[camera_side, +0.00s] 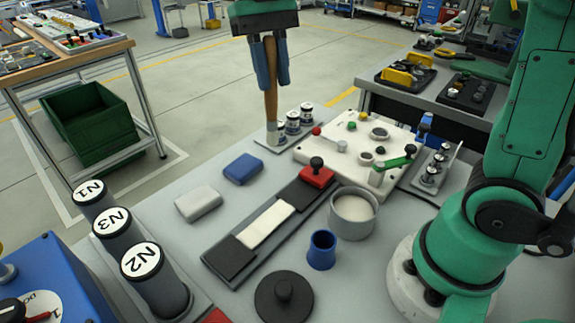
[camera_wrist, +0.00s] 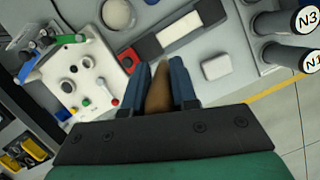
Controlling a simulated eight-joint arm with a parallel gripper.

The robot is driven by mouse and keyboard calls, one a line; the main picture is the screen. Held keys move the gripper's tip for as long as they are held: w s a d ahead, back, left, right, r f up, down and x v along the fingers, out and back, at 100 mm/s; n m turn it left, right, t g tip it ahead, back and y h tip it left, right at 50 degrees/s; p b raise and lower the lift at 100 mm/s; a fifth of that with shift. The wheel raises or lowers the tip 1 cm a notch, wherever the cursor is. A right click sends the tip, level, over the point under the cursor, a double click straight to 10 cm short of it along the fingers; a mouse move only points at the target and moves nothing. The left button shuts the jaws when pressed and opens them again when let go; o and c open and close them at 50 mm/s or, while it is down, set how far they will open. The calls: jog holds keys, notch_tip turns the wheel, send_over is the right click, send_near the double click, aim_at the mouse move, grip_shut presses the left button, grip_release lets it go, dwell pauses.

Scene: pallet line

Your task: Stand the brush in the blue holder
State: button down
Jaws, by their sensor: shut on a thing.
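My gripper (camera_side: 270,72) is shut on the brush (camera_side: 271,100), with blue fingers on either side of its brown wooden handle. The brush hangs nearly upright, its lower end in front of a row of small metal knobs in the side view. I cannot tell how high that end is. The wrist view shows the brush (camera_wrist: 158,92) between the fingers (camera_wrist: 164,88). The blue holder (camera_side: 321,250) is a small open cup standing upright on the grey table, nearer the side camera and apart from the brush. It looks empty.
A grey bowl (camera_side: 353,213) stands beside the holder, with a black round lid (camera_side: 284,297) in front. A long dark tray (camera_side: 235,256), a blue block (camera_side: 243,168) and a white block (camera_side: 198,203) lie to the left. A white panel with knobs (camera_side: 345,135) is behind. Labelled cylinders (camera_side: 158,280) stand front left.

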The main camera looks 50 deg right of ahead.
jog(key=s+a+r+m+t+y, duration=0.1)
jog(key=s+a+r+m, duration=0.15)
jog(key=s+m, duration=0.35)
jog(key=s+a+r+m+t+y, duration=0.1)
jog(key=s+a+r+m, duration=0.2)
jog(key=s, duration=0.4)
notch_tip(320, 180, down, 18)
jog(key=d, duration=0.1)
jog(key=shift+f, duration=0.25)
jog(key=shift+d+f, duration=0.1)
jog(key=shift+f, duration=0.05)
jog(key=c, duration=0.7)
grip_release()
